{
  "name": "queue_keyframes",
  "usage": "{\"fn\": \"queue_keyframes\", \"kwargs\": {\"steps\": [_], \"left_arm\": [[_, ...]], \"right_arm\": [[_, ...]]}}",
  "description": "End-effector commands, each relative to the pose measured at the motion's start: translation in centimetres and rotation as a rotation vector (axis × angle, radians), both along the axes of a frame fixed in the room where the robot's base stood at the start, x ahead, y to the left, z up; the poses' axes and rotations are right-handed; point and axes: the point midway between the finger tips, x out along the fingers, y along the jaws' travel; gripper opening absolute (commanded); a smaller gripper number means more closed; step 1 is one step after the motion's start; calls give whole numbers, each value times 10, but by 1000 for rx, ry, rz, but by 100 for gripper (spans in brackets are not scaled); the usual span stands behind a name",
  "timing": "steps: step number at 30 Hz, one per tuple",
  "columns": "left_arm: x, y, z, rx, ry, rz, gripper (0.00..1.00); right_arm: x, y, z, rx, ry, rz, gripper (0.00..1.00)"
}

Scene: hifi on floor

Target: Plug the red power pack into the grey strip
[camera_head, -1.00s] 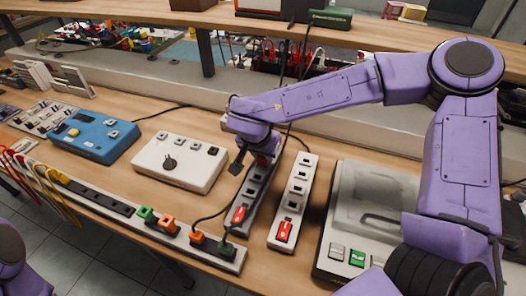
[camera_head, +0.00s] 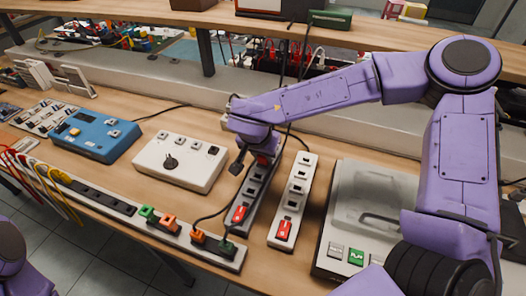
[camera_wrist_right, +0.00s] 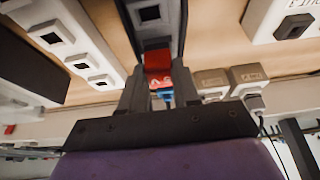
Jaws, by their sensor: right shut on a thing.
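My left gripper is out of view.
A white strip (camera_head: 297,185) with a red switch lies close to the right. A white box with a knob (camera_head: 180,163) and a blue box (camera_head: 97,136) stand to the left. A long strip with coloured plugs (camera_head: 205,252) runs along the front edge. A grey machine (camera_head: 340,195) is at right.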

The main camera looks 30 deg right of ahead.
Motion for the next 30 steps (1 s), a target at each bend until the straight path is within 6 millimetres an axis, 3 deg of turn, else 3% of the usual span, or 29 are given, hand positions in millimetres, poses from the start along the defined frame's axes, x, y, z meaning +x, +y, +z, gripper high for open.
{"fn": "queue_keyframes", "kwargs": {"steps": [4, 5, 7, 17, 30], "left_arm": [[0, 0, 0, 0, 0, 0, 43], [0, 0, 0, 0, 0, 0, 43], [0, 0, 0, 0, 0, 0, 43], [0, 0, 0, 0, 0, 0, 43], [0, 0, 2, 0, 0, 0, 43]], "right_arm": [[-1, 0, -1, 0, 2, -1, 4], [-1, 0, -1, 0, 2, -1, 38], [-1, 0, 0, 0, 2, -1, 60], [-1, 1, 3, 1, -1, 0, 61], [-23, 27, 86, -1, -2, 0, 61]]}}
